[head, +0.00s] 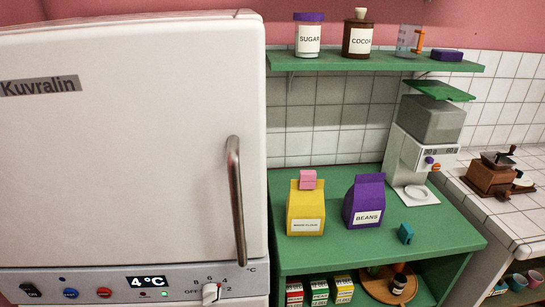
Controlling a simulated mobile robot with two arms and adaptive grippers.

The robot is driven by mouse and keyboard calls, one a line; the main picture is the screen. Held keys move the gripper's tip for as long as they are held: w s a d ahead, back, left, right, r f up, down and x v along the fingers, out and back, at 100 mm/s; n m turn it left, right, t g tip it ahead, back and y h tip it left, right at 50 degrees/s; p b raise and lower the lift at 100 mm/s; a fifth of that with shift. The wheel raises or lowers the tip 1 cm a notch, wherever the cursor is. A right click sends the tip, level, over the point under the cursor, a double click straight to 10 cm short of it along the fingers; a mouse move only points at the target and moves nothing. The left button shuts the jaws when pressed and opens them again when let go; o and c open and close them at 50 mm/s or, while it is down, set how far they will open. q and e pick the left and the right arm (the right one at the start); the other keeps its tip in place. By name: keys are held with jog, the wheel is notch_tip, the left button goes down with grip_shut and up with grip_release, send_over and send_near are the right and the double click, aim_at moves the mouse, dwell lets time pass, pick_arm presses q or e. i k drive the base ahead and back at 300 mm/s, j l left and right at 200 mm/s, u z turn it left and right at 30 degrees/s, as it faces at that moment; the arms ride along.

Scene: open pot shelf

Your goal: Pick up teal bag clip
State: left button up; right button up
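The teal bag clip (405,233) is a small block lying on the green shelf top (340,250), near its front right. It sits to the right of the purple beans bag (365,200) and in front of the coffee machine. Nothing touches it that I can see. A pink clip (308,179) sits on top of the yellow flour bag (305,211), left of the beans bag. Neither of my grippers shows in the head view.
A white fridge (130,140) with a vertical handle fills the left side. The coffee machine (420,150) stands behind the clip. An upper green shelf (380,62) holds jars. A tiled counter (490,200) with a wooden grinder (492,176) is at right. The shelf front around the clip is clear.

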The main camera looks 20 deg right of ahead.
aim_at(405, 233)
jog(key=z, duration=0.5)
jog(key=k+l+z, duration=0.1)
jog(key=z, duration=0.35)
jog(key=l+z, duration=0.2)
jog(key=z, duration=0.3)
